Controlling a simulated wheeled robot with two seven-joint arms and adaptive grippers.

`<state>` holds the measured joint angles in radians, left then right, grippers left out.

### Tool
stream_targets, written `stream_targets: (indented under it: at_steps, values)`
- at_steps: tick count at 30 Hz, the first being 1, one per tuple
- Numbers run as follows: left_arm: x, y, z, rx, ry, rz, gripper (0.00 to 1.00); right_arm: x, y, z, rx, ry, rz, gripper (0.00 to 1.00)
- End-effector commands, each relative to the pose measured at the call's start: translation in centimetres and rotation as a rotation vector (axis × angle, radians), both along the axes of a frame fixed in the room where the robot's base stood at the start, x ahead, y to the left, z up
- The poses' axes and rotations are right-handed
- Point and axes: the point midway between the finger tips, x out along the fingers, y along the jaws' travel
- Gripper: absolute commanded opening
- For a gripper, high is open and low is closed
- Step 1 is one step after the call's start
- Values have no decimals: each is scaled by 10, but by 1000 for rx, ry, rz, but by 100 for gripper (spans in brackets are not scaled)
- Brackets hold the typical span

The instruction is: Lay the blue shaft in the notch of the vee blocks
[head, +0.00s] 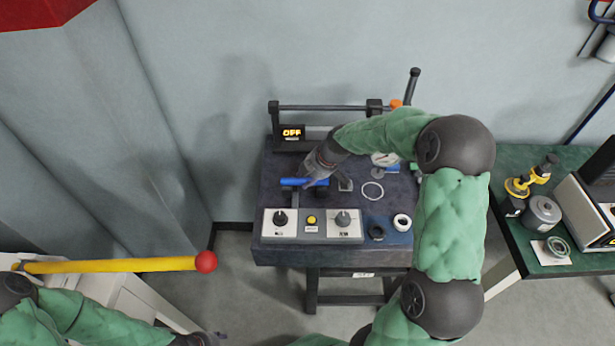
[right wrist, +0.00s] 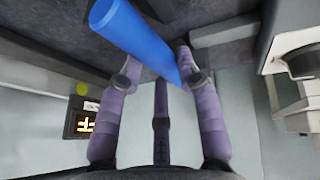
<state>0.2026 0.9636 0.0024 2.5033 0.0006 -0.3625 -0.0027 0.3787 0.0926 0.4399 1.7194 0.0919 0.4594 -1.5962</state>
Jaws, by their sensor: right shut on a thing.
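The blue shaft (head: 303,182) lies roughly level across the picture over the left part of the dark bench top. My right gripper (head: 314,177) is shut on it. In the right wrist view the blue shaft (right wrist: 135,35) runs slantwise between the purple fingers of my gripper (right wrist: 160,72). Dark block shapes show near the shaft in the wrist view; the vee blocks are hard to make out against the dark top, and I cannot tell whether the shaft touches them. My left gripper (head: 205,339) is at the bottom edge, far from the bench, its fingers unclear.
A control panel (head: 312,224) with two knobs and a yellow button lines the bench front. An OFF display (head: 292,133) and a rail stand behind. A pale ring (head: 372,191), a black ring (head: 376,232) and a white ring (head: 402,222) lie right. A yellow bar (head: 120,265) sticks out at left.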

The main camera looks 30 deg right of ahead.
Motion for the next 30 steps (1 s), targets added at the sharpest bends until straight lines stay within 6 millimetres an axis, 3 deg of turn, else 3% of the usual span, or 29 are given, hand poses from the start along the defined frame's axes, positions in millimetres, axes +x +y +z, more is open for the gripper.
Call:
stream_targets:
  at_steps: [17, 18, 21, 30]
  values:
    - [0, 0, -10, 0, 0, 0, 40, 1, -1, -6, -1, -4, -1, 0]
    - [0, 0, -10, 0, 0, 0, 40, 1, -1, -6, -1, -4, -1, 40]
    - [0, 0, -9, 0, 0, 0, 40, 1, -1, -6, -1, -4, -1, 62]
    - [0, 0, -9, 0, 0, 0, 40, -1, 0, -8, 0, 3, 1, 62]
